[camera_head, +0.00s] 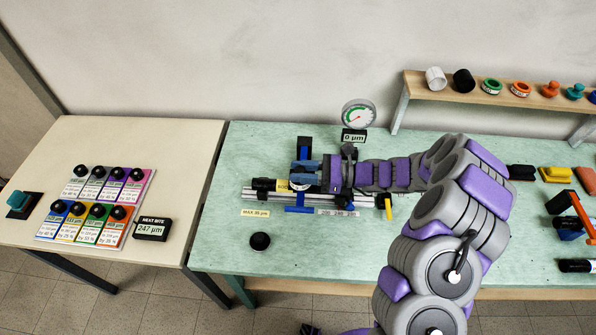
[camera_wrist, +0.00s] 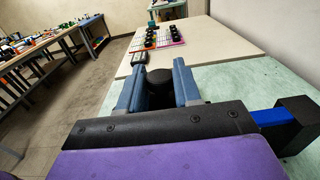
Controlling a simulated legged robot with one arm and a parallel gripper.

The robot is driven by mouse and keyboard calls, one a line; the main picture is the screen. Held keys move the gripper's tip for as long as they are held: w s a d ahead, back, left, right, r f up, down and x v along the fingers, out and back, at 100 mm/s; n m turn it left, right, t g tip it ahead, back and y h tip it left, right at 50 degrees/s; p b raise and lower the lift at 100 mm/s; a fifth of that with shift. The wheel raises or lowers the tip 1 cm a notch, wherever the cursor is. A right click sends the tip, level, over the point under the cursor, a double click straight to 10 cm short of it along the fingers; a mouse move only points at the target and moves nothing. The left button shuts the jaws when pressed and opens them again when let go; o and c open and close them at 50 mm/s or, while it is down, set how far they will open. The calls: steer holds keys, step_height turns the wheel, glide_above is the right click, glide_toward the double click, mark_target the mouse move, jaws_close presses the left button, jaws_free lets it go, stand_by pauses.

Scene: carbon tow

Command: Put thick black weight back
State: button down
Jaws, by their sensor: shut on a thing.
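My gripper (camera_head: 304,175) reaches left over the rig on the green table, at the end of my grey and purple arm. In the wrist view, its two blue fingers (camera_wrist: 158,82) are shut on a dark, rounded black weight (camera_wrist: 158,76). In the head view, the fingers and rig parts overlap, so I cannot clearly make out the held weight there. A separate round black piece (camera_head: 260,241) stands on the green table in front of the rig. A thick black cylinder (camera_head: 464,80) stands on the wooden shelf.
The rail rig (camera_head: 322,200) lies under my gripper, with a gauge (camera_head: 359,115) behind it. The beige table (camera_head: 140,140) at left holds coloured cards with black knobs (camera_head: 98,208) and a display (camera_head: 151,229). The shelf (camera_head: 500,98) bears several coloured pieces. The green table's front left is mostly clear.

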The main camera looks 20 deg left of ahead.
mark_target(298, 170)
steer(key=shift+w+a, duration=0.5)
steer(key=shift+w, duration=0.35)
steer(key=f, duration=0.2)
steer(key=f+b, duration=0.1)
steer(key=shift+w+a, duration=0.3)
steer(key=shift+w, duration=0.05)
steer(key=shift+f, duration=0.2)
steer(key=c, duration=0.8)
jaws_free()
steer(key=shift+f, duration=0.1)
